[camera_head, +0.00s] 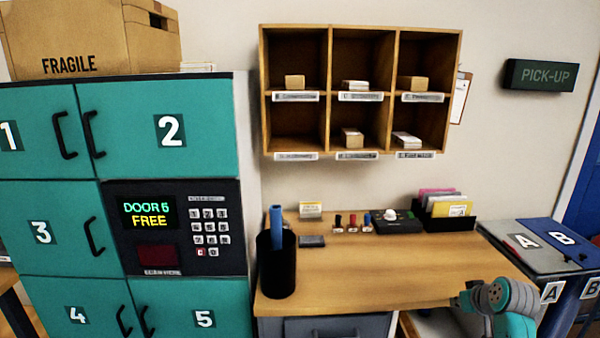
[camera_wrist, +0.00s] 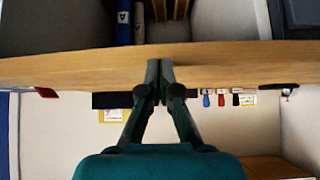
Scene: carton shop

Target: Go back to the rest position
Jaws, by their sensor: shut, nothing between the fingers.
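My gripper (camera_wrist: 160,70) is shut and empty, with its two dark fingers meeting in the middle of the wrist view. In that view the fingertips overlap the edge of the wooden desk top; I cannot tell the gap between them. In the head view, part of my teal and grey arm (camera_head: 497,300) shows at the lower right, in front of the desk's right end. The wooden desk (camera_head: 375,275) is clear near it.
Teal lockers (camera_head: 190,130) with a keypad reading "DOOR 5 FREE" stand left. A dark pen cup (camera_head: 277,270) stands on the desk's left. Wooden pigeonholes (camera_head: 328,90) hang above. Bins A and B (camera_head: 535,262) stand right, close to my arm.

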